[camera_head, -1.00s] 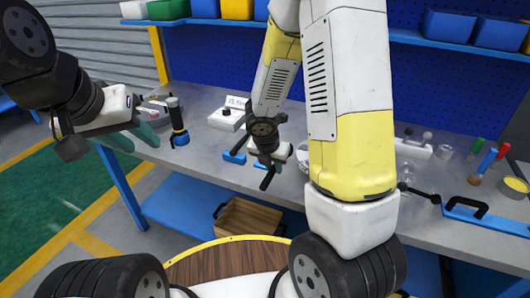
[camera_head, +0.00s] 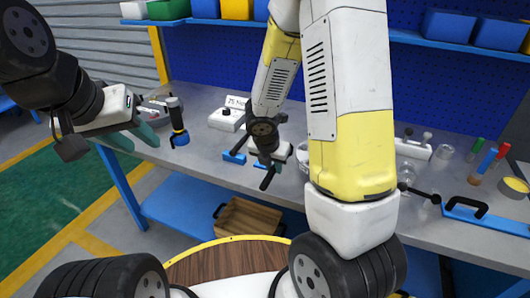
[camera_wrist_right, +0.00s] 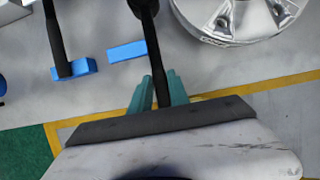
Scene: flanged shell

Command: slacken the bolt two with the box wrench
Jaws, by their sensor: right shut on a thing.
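My right gripper (camera_wrist_right: 159,82) is shut on the black shaft of the box wrench (camera_wrist_right: 151,45), seen in the right wrist view. The wrench's dark head is at the top edge of that view, left of the silver flanged shell (camera_wrist_right: 238,22). The shell is cut off by the frame, and I cannot pick out bolt two. In the head view my right gripper (camera_head: 270,168) is over the front of the bench, and my arm covers most of the shell (camera_head: 303,160). My left gripper (camera_head: 134,138) is open and empty at the bench's left end.
A blue block (camera_wrist_right: 127,51) and a blue holder (camera_wrist_right: 69,70) with a black rod lie left of the wrench. A black-and-blue tool (camera_head: 178,122) stands near my left gripper. A white device (camera_head: 227,119) is behind. A blue tray with a black handle (camera_head: 467,206) lies at right.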

